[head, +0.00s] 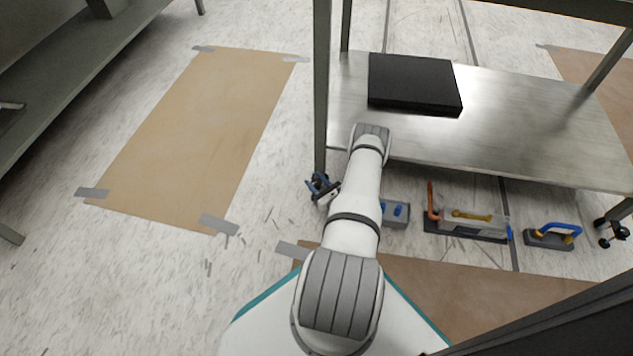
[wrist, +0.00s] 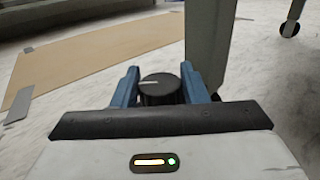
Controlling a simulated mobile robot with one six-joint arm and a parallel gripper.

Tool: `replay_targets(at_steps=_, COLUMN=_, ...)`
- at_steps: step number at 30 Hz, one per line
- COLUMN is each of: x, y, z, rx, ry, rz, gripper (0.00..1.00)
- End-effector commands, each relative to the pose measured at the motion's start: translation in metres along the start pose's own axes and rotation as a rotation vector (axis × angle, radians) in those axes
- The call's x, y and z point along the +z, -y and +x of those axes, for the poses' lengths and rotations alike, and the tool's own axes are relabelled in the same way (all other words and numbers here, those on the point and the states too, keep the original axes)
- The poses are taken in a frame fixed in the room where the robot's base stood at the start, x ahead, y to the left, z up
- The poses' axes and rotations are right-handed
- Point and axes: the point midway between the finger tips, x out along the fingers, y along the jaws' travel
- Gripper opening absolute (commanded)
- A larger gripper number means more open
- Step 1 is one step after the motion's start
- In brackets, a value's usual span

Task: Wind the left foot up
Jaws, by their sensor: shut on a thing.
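The left foot is a black round knob (wrist: 158,88) with a pale line on its top, in the wrist view. It sits at the lower end of the grey left table leg (head: 320,90). That leg also shows behind the knob in the wrist view (wrist: 206,40). My gripper (wrist: 160,86) has its two blue fingers on either side of the knob and is shut on it. In the head view my gripper (head: 322,188) is small at the base of the leg, and the foot there is mostly hidden by it and my arm.
A steel lower shelf (head: 530,125) bears a black slab (head: 412,83). On the floor below stand a grey block with blue parts (head: 396,213), an orange-handled tool (head: 468,222) and a blue-handled tool (head: 552,236). Taped brown paper (head: 200,130) lies left, with bare floor between.

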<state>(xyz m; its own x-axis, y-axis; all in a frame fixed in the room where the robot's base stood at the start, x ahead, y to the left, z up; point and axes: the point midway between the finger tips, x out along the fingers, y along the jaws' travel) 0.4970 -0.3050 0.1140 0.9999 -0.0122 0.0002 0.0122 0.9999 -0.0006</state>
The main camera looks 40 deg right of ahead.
Motion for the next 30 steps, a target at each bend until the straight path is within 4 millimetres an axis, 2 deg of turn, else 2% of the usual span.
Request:
replay_targets(at_steps=2, x=-0.001, y=-0.001, z=-0.001, rx=0.001, ry=-0.001, rz=0.002, gripper=0.17)
replay_targets(at_steps=3, x=-0.001, y=-0.001, z=-0.001, rx=0.001, ry=-0.001, rz=0.002, gripper=0.41)
replay_targets(at_steps=10, x=0.0, y=-0.001, z=0.0, rx=0.001, ry=-0.001, rz=0.001, gripper=0.6)
replay_targets(at_steps=17, x=0.0, y=0.0, z=-0.001, rx=0.0, ry=-0.001, rz=0.001, gripper=0.6)
replay_targets(at_steps=20, x=0.001, y=0.0, z=-0.007, rx=-0.001, ry=-0.002, rz=0.001, gripper=0.6)
replay_targets(at_steps=30, x=0.002, y=0.0, z=-0.063, rx=-0.003, ry=-0.002, rz=0.002, gripper=0.6)
